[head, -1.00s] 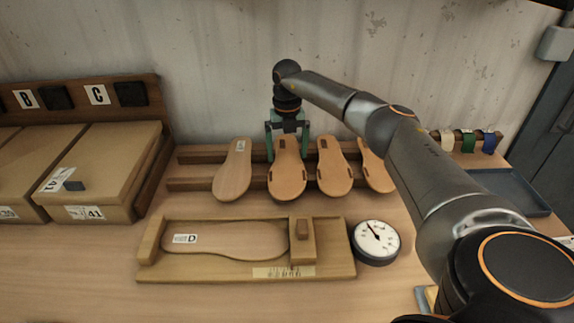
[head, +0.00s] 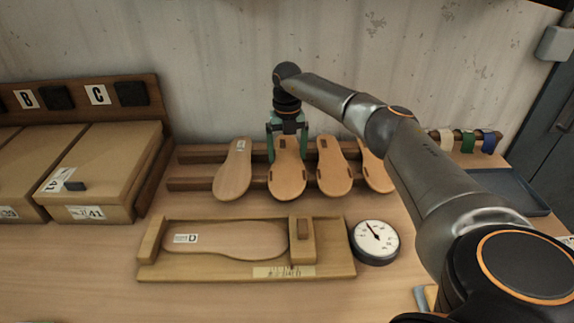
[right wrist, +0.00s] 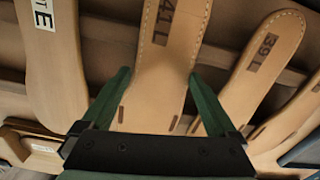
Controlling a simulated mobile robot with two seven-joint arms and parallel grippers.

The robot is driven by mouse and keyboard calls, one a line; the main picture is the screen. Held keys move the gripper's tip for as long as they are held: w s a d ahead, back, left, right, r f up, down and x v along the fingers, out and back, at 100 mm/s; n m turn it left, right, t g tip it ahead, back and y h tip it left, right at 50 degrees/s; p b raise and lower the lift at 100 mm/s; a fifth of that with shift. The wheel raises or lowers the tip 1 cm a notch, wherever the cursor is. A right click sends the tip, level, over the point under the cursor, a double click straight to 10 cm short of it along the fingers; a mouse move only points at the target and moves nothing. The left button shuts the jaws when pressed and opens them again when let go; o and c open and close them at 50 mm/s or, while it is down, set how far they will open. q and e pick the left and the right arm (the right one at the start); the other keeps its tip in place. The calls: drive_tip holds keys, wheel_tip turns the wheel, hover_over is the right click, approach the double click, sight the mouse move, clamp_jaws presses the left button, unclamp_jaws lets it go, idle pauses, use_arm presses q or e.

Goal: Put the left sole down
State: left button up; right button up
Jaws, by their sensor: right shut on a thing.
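The left sole (head: 287,172), tan with dark slots, leans on the wooden rack among other soles. In the right wrist view the sole (right wrist: 158,75) carries a dark label reading "41 L" and stitching along its edge. My right gripper (head: 287,140) comes down at the sole's upper end, with its green fingers on either side. In the right wrist view the gripper (right wrist: 159,78) is shut on the sole, which runs between the fingers. Whether the sole bears fully on the rack cannot be told. My left gripper is not in view.
Beside it lean a plain last (head: 234,170) marked E and a sole (head: 334,168) marked "39 L". In front lie a wooden measuring jig (head: 345,266) holding a last marked D and a round dial (head: 375,242). Boxes (head: 100,165) stand left, a blue tray (head: 505,190) right.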

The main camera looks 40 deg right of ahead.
sight(287, 157)
drive_tip(key=c, duration=0.6)
drive_tip(key=shift+c, duration=0.2)
drive_tip(key=shift+r, duration=0.1)
drive_tip(key=shift+r+b, duration=0.15)
drive_tip(key=shift+b, duration=0.2)
wheel_tip(287, 157, up, 4)
drive_tip(key=shift+f, duration=0.25)
drive_tip(key=s+a+r+b, duration=0.2)
drive_tip(key=s+a+r, duration=0.7)
drive_tip(key=s, duration=0.1)
drive_tip(key=shift+s+r, duration=0.3)
drive_tip(key=shift+s, duration=0.05)
